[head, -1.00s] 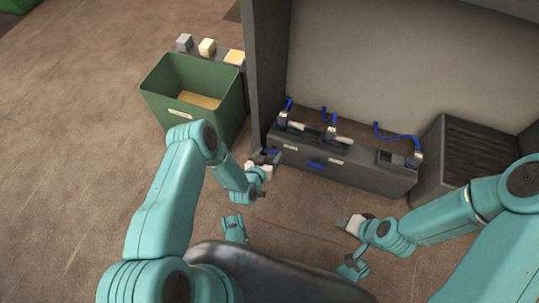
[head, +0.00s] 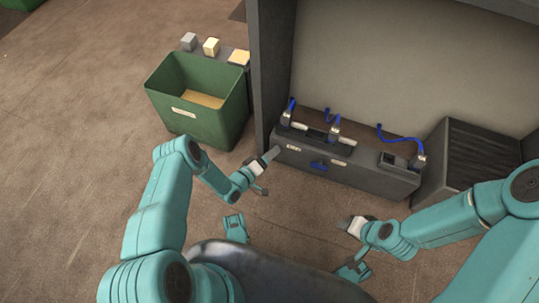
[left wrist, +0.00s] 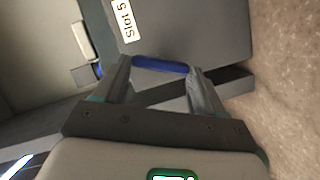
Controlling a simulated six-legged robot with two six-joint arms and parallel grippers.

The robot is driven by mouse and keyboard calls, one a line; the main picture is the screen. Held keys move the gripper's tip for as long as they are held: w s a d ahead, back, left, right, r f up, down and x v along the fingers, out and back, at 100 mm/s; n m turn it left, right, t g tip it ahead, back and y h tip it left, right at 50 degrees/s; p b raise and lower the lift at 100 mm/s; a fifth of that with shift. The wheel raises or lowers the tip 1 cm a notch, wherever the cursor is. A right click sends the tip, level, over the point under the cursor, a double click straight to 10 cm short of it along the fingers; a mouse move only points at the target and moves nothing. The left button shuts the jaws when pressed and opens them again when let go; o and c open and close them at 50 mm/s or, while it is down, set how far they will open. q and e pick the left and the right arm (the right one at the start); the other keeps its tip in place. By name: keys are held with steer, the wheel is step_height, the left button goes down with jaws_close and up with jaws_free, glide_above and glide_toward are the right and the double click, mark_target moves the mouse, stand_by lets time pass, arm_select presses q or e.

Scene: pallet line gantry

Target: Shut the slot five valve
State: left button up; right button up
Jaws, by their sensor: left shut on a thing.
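The slot five valve's blue handle (left wrist: 160,65) shows in the left wrist view beside the Slot 5 label (left wrist: 127,19). It lies roughly crosswise to the label's line of text. My left gripper (left wrist: 158,80) has a finger at each end of the handle and is shut on it. In the head view, my left gripper (head: 271,156) is at the left end of the dark valve box (head: 370,184), and its fingers hide the handle. My right gripper (head: 346,224) is low in front of the box, apart from it; its jaw opening is unclear.
A second blue handle (head: 319,166) is on the box front, right of the left gripper. Blue hoses (head: 400,140) rise from the box. A green bin (head: 200,115) stands at left. A dark ribbed crate (head: 484,158) stands at right. The floor in front is open.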

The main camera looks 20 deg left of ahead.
arm_select(q)
steer(key=n, duration=0.1)
steer(key=n+t+h, duration=0.1)
steer(key=n, duration=0.2)
steer(key=shift+w+a+f+t, duration=0.1)
steer(key=shift+a+f+t, duration=0.05)
steer(key=shift+f+t, duration=0.15)
steer(key=shift+n, duration=0.4)
steer(key=o, duration=1)
steer(key=shift+o, duration=0.2)
